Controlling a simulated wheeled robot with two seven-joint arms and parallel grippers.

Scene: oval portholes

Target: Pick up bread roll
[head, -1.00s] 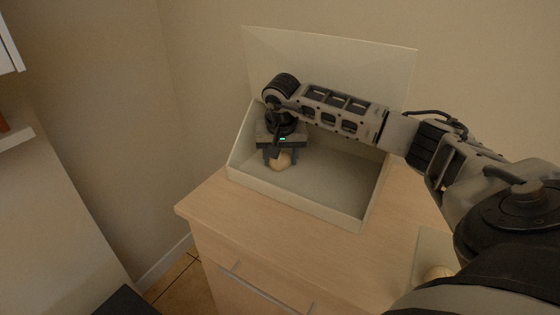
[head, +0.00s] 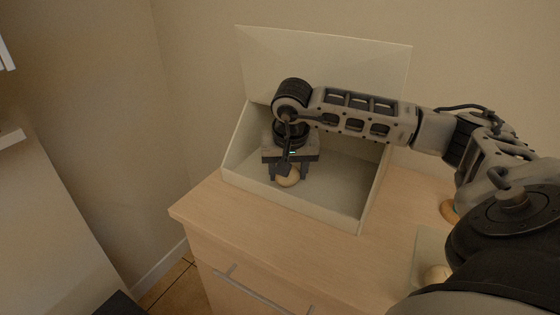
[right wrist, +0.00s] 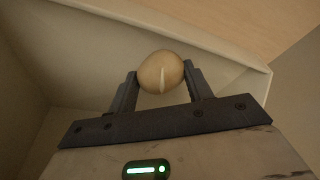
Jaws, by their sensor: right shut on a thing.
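A pale tan bread roll (head: 288,181) shows inside an open cream box (head: 372,190) near its front wall in the head view. My right gripper (head: 290,174) points down into the box and is shut on this roll. In the right wrist view the roll (right wrist: 160,72) sits between the two dark fingers, with a pale score line on its top. Whether the roll touches the box floor cannot be told. My left gripper is not in view.
The box stands on a light wood cabinet (head: 205,207) with its lid (head: 330,65) raised at the back. Another pale round thing (head: 436,274) lies on a light board at the front right. A brownish round thing (head: 448,211) is partly hidden by my arm.

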